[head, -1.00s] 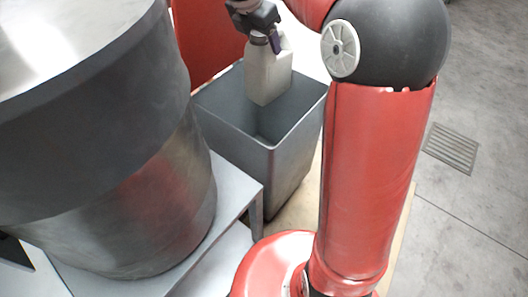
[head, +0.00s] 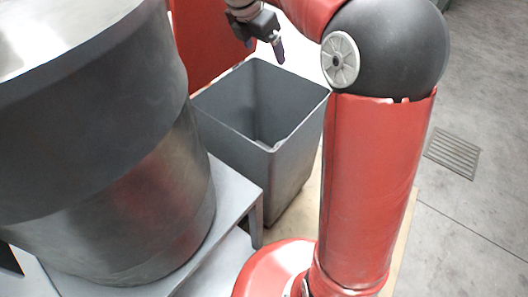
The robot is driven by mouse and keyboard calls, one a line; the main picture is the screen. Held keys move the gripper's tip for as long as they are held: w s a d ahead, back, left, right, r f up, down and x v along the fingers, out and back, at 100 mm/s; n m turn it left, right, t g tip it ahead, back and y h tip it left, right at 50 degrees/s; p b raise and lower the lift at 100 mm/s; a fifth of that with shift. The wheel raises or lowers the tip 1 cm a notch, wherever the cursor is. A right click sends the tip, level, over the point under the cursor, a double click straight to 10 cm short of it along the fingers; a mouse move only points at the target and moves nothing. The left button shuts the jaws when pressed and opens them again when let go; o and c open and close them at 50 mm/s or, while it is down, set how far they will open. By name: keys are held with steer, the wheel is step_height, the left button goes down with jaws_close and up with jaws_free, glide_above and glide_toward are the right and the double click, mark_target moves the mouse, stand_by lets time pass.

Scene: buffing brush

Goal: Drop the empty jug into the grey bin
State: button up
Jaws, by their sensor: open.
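The grey bin (head: 287,160) stands open-topped in the middle of the head view, behind the corner of a metal stand. My gripper (head: 265,45) is above the bin's far rim, with its fingers spread open and nothing between them. The pale jug does not show in this view now. The bin's near walls hide part of its floor, so I cannot see whether the jug lies there.
A large dark and metal drum (head: 110,150) on a grey metal stand (head: 232,190) fills the left side, close to the bin. A red panel (head: 205,40) stands behind the bin. Open concrete floor (head: 480,90) with a drain grate (head: 453,149) lies at right.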

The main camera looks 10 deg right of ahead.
steer(key=p+v, duration=0.1)
steer(key=v, duration=0.6)
steer(key=shift+r+p, duration=0.25)
steer(key=shift+p, duration=0.05)
steer(key=shift+s+a, duration=0.1)
steer(key=shift+a, duration=0.05)
